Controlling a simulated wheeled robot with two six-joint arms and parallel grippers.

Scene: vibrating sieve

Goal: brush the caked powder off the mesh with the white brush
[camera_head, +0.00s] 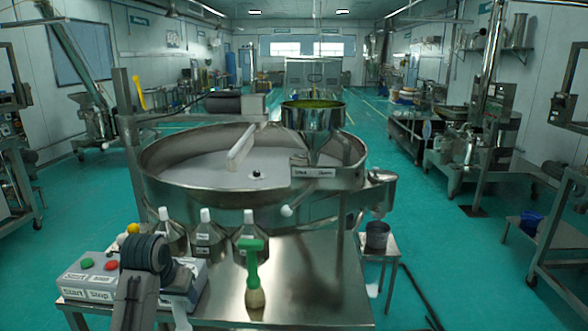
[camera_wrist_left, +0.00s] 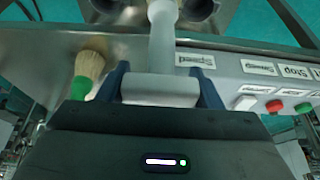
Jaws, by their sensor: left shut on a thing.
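My left gripper (camera_head: 170,280) is shut on the T-shaped grip of the white brush (camera_wrist_left: 160,88), between its two dark blue fingers in the wrist view. The brush's white stem runs away from the jaws; its bristles cannot be made out. In the head view a little of the brush (camera_head: 180,312) shows below the gripper, at the table's front left. The round sieve (camera_head: 165,189) stands behind, with a pale mesh surface (camera_head: 205,168) inside; caked powder cannot be told apart from the mesh. My right gripper is not in view.
A green brush (camera_head: 252,262) stands bristles down on the steel table (camera_head: 315,290). Several white-capped bottles (camera_head: 207,240) line the sieve's front. The Start/Stop box (camera_head: 85,285) is beside my gripper. A white bar (camera_head: 240,148) and a hopper (camera_head: 312,120) stand over the mesh.

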